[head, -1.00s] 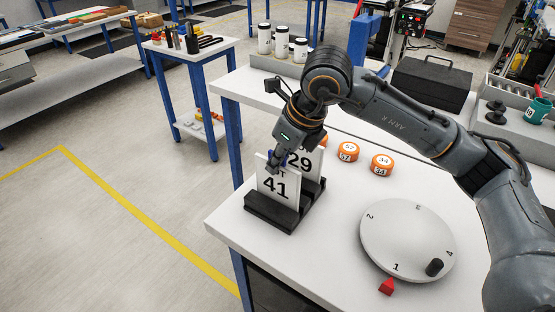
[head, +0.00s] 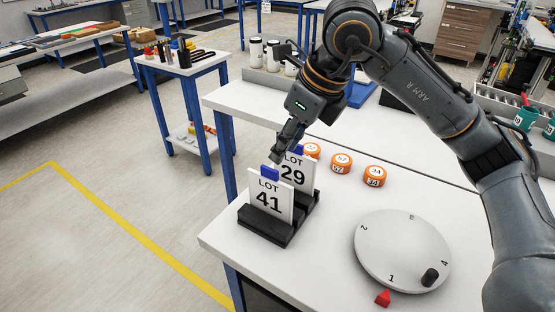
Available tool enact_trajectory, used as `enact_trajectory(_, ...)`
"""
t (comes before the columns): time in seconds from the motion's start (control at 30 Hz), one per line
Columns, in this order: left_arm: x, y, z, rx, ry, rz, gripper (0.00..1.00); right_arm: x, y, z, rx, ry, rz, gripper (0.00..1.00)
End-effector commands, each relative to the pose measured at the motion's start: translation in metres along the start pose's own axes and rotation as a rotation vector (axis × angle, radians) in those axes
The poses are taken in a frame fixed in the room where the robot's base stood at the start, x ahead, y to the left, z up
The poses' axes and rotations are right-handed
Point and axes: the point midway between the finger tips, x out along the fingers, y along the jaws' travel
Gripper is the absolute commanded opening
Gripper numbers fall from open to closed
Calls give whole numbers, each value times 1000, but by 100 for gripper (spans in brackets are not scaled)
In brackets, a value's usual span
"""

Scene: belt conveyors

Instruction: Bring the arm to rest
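My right gripper (head: 279,148) points down just above and behind the LOT 41 card (head: 268,195). It holds nothing that I can see; the gap between its fingers is not clear from this side. The white LOT 41 card, with a blue tab on top, stands in the front slot of a black rack (head: 264,229). The LOT 29 card (head: 295,172), also blue-tabbed, stands behind it in the same rack, partly covered by the LOT 41 card. My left gripper is out of view.
Orange-rimmed numbered discs (head: 341,163) sit behind and right of the rack. A white numbered turntable (head: 400,250) with a black knob and a red pointer (head: 383,298) lies at the front right. White jars (head: 255,52) stand at the back. The table (head: 325,225) between rack and turntable is clear.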

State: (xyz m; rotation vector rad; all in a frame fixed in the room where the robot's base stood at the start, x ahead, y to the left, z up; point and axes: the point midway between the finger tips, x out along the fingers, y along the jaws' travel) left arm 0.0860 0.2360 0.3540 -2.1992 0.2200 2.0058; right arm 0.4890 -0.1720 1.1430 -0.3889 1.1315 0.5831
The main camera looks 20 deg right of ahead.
Motion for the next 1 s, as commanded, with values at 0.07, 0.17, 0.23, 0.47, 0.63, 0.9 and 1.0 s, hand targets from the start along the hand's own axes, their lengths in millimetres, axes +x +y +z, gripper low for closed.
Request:
enact_trajectory(0.07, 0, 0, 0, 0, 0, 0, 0, -11, 0, 0, 1, -1, -2, 34)
enact_trajectory(0.17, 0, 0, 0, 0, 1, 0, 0, -19, 0, 0, 0, 0, 0, 34)
enact_trajectory(0.23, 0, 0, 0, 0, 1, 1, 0, -22, 0, 0, 0, 0, 0, 34)
enact_trajectory(0.47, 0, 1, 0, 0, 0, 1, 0, -22, 0, 0, 0, 1, 0, 34)
enact_trajectory(0.63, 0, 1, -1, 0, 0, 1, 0, -22, 0, 0, 0, 1, 0, 34)
enact_trajectory(0.9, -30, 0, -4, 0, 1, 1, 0, -50, 0, 12, 0, 1, 0, 34)
enact_trajectory(1.0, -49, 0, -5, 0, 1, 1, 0, -67, 0, 19, 0, 1, 0, 34)
